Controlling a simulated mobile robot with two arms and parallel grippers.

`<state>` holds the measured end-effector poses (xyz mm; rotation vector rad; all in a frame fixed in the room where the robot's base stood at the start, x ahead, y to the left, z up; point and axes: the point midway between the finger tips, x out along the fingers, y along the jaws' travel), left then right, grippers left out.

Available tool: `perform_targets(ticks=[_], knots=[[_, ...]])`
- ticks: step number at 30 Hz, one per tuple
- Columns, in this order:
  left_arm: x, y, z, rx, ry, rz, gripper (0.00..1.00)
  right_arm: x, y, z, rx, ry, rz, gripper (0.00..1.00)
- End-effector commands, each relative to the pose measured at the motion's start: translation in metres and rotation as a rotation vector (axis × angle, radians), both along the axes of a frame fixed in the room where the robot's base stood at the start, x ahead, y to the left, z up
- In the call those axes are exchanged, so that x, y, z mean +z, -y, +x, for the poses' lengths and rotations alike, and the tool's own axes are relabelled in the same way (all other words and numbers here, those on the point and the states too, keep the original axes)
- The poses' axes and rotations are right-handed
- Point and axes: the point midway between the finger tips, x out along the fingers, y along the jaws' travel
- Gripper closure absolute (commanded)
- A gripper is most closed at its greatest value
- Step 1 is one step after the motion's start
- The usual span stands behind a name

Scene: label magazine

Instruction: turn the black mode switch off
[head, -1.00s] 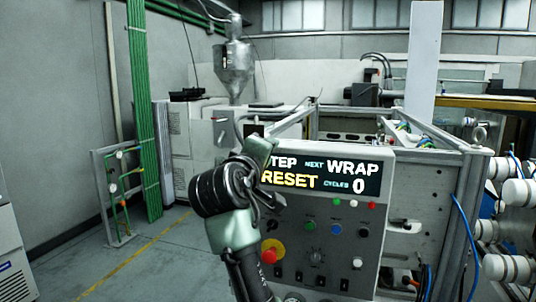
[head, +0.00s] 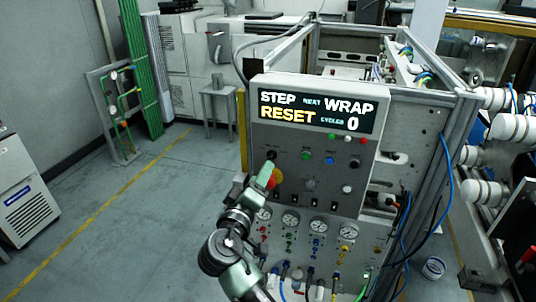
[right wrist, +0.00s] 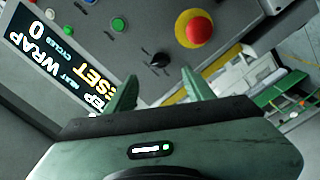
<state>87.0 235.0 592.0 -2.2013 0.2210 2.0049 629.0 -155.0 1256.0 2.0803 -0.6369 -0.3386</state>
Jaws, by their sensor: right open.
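The black mode switch (head: 271,155) is a small knob on the grey control panel (head: 355,207), below the left end of the display and above the red emergency button. My right gripper (head: 267,168) is in front of this part of the panel, just below the switch in the picture, partly covering the red button. In the right wrist view the switch (right wrist: 158,60) shows beyond and roughly between the two open green fingers (right wrist: 160,82). The fingers are empty and apart from it. I cannot read its set position. My left gripper is not in view.
The red button on its yellow ring (right wrist: 199,29) is close to the switch. Coloured push buttons (head: 330,160) sit to the right, gauges (head: 290,221) below. Open floor (head: 150,230) is at left.

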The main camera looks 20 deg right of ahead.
Motion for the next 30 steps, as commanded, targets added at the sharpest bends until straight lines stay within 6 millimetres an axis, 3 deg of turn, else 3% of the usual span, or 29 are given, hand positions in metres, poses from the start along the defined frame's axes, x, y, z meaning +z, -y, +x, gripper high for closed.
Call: perform_targets(ticks=[12, 24, 25, 30], knots=[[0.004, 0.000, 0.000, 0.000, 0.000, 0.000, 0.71, 0.001, 0.035, 0.052, -0.001, -0.001, -0.002, 0.47], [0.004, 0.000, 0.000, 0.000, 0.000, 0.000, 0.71, -0.001, 0.042, 0.061, -0.001, -0.002, 0.000, 0.47], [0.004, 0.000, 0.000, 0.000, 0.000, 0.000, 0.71, -0.001, 0.042, 0.061, -0.001, -0.002, 0.000, 0.50], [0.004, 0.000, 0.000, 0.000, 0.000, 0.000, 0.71, -0.001, 0.041, 0.061, -0.001, -0.002, 0.000, 0.97]])
